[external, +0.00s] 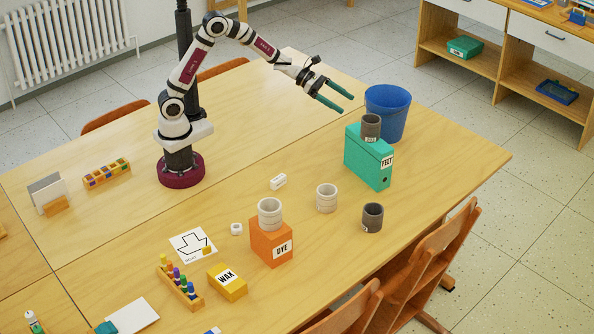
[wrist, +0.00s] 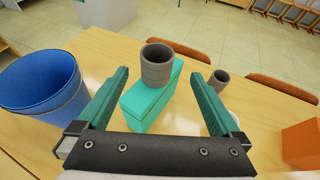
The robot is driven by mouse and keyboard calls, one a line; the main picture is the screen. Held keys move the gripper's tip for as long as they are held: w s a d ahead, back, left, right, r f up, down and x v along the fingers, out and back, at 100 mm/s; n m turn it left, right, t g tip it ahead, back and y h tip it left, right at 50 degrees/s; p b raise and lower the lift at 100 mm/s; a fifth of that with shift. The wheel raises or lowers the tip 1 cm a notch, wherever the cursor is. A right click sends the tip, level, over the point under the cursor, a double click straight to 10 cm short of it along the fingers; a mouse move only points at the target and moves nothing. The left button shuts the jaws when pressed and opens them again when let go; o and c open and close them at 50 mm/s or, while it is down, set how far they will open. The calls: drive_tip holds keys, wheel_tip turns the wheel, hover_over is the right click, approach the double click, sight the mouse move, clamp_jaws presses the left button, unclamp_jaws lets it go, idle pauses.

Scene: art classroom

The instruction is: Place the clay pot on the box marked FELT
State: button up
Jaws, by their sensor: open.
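The teal box marked FELT (external: 362,160) stands near the table's far right edge; it also shows in the wrist view (wrist: 146,110). A dark grey-brown ringed pot (external: 370,127) stands upright on its top, seen too in the wrist view (wrist: 156,68). A similar dark pot (external: 372,218) stands on the table, also in the wrist view (wrist: 219,80). A pale ringed pot (external: 327,198) stands on the table, and another (external: 269,213) on the orange DYE box (external: 270,245). I cannot tell which is the clay pot. My gripper (external: 347,104) is open and empty, above the table, apart from the pots.
A blue bin (external: 387,112) stands close behind the FELT box. A yellow WAX box (external: 228,282), a marker rack (external: 180,288) and small white pieces lie nearer the front left. Chairs (external: 430,260) line the right edge. The table between my base and the pots is mostly clear.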

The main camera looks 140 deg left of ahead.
drive_tip(key=w+d+r+m+h, duration=0.1)
drive_tip(key=w+d+m+h, duration=0.2)
drive_tip(key=d, duration=0.4)
drive_tip(key=w+d+r+m+h, duration=0.1)
drive_tip(key=w+d+m+h, duration=0.1)
drive_tip(key=d+m, duration=0.4)
drive_tip(key=s+d+m+g+h, duration=0.25)
drive_tip(key=d+m, duration=0.45)
drive_tip(key=d, duration=0.5)
drive_tip(key=s+d+m+g+h, duration=0.25)
drive_tip(key=d+m, duration=0.55)
drive_tip(key=d, duration=0.4)
drive_tip(key=s+d+f+m+g, duration=0.3)
drive_tip(key=s+d+m+g, duration=0.1)
drive_tip(key=s+d+m, duration=0.3)
drive_tip(key=s+a+m+g+y, duration=0.1)
drive_tip(key=s+a+m+y, duration=0.1)
drive_tip(key=s+m, duration=0.5)
drive_tip(key=s+a+f+m+g+y, duration=0.1)
drive_tip(key=s+a+m+g+y, duration=0.1)
drive_tip(key=s+m, duration=0.5)
drive_tip(key=a+y, duration=0.1)
drive_tip(key=y, duration=0.1)
drive_tip(key=shift+s+f+m+g+y, duration=0.15)
drive_tip(key=shift+f+m+g+y, duration=0.15)
drive_tip(key=shift+m+y, duration=0.1)
